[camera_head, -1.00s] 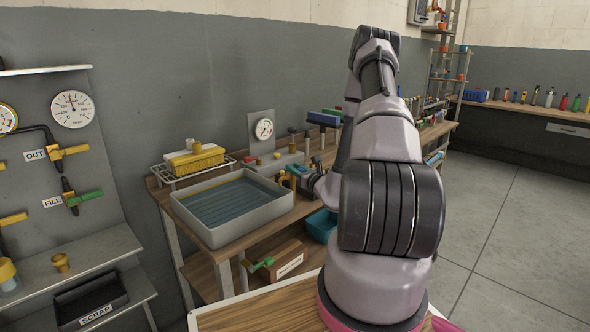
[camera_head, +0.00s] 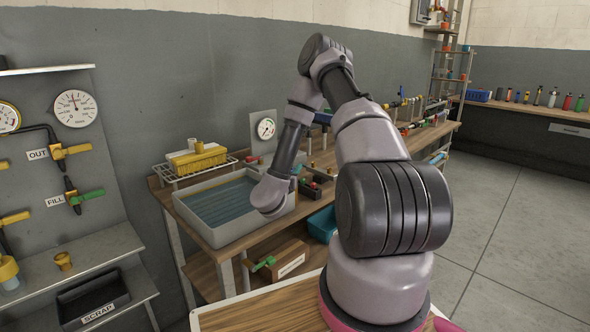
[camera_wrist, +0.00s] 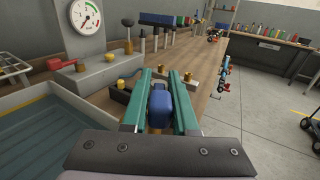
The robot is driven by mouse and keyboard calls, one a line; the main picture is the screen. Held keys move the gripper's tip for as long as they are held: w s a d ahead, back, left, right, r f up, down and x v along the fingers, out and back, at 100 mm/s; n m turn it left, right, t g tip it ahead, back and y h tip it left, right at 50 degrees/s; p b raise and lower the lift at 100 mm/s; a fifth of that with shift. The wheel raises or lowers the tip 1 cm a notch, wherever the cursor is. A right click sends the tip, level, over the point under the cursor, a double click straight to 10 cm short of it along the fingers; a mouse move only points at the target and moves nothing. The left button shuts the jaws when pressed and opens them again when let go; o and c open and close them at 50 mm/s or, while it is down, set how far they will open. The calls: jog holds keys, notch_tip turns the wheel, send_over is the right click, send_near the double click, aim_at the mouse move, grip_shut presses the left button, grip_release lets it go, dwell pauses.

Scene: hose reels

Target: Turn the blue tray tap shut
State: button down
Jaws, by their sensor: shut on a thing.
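My gripper (camera_wrist: 161,78) has two green fingers, seen in the wrist view, shut on a blue tap handle (camera_wrist: 160,106) over the workbench. The handle lies lengthwise between the fingers. The tap's body below the handle is hidden by the fingers and the handle. The grey tray (camera_wrist: 60,92) of water is to the left of the gripper in the wrist view. In the head view the tray (camera_head: 184,217) stands on the bench, and my wrist is over its right end, hiding the fingers and the tap there.
A grey block with a gauge (camera_wrist: 85,18) stands behind the tray. A black lever and brass fittings (camera_wrist: 190,77) are close around the fingers. In the head view, a yellow box (camera_head: 199,160) sits on a rack, and a teal bin (camera_head: 322,224) is below the bench.

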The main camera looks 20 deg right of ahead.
jog(key=shift+w+a+m+g+h, duration=0.1)
jog(key=shift+m+g+h, duration=0.9)
jog(key=shift+g, duration=0.2)
jog(key=shift+w+a+m+g+h, duration=0.1)
jog(key=shift+m+g+h, duration=0.9)
jog(key=shift+g, duration=0.5)
jog(key=c, duration=0.7)
grip_release()
